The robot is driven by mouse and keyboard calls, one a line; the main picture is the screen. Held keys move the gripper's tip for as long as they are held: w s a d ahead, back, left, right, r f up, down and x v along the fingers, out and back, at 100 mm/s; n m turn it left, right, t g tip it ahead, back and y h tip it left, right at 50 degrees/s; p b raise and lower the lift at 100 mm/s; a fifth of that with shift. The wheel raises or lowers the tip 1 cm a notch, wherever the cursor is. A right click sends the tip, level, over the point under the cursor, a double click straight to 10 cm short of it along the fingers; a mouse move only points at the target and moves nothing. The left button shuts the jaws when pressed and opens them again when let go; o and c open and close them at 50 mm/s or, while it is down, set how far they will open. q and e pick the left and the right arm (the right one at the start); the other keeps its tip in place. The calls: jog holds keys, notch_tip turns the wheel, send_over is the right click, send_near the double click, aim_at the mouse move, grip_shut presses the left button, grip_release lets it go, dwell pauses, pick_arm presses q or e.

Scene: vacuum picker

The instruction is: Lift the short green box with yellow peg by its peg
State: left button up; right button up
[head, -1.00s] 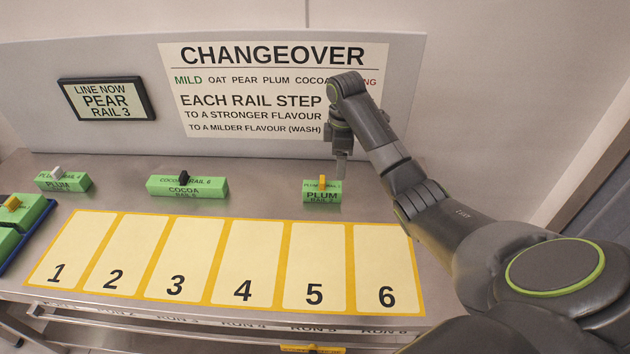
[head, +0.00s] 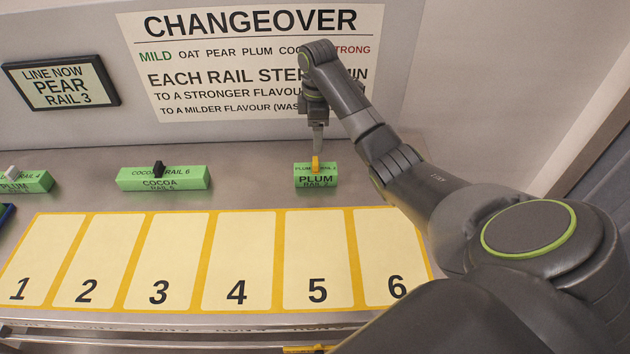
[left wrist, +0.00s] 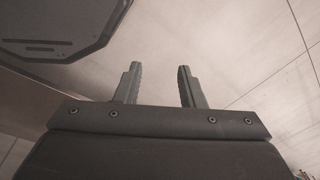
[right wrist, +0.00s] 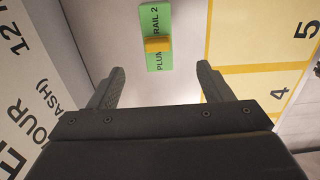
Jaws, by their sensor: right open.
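The short green box (head: 316,181) marked PLUM RAIL 2 sits on the metal bench behind panel 5, with a yellow peg (head: 316,163) upright on its top. In the right wrist view the green box (right wrist: 156,58) and its yellow peg (right wrist: 158,44) lie beyond the fingertips, roughly between them. My right gripper (right wrist: 159,78) is open and empty; in the head view (head: 318,148) it is above and just behind the box, apart from the peg as far as I can tell. My left gripper (left wrist: 158,70) is open and empty, facing a plain pale surface, away from the bench things.
A long green COCOA box (head: 140,179) with a black peg and a green PLUM box (head: 38,182) with a white peg stand to the left. Numbered panels (head: 237,255) along the front are empty. A sign (head: 250,60) and a small display (head: 62,82) are behind.

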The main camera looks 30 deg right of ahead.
aim_at(316, 161)
notch_tip(316, 161, down, 2)
jog(key=shift+s+f+b, duration=0.1)
jog(key=shift+f+b, duration=0.15)
jog(key=shift+b, duration=0.65)
notch_tip(316, 161, down, 4)
jog(key=b, duration=0.3)
jog(key=shift+b, duration=0.4)
jog(key=shift+f, duration=0.35)
jog(key=f, duration=0.1)
jog(key=f+p, duration=0.1)
jog(key=f, duration=0.1)
jog(key=shift+w+f, duration=0.2)
jog(key=shift+w, duration=0.15)
jog(key=shift+f, duration=0.45)
pick_arm(q)
jog(key=f, duration=0.3)
jog(key=w+f, duration=0.1)
jog(key=f, duration=0.1)
pick_arm(e)
jog(key=c, duration=1.1)
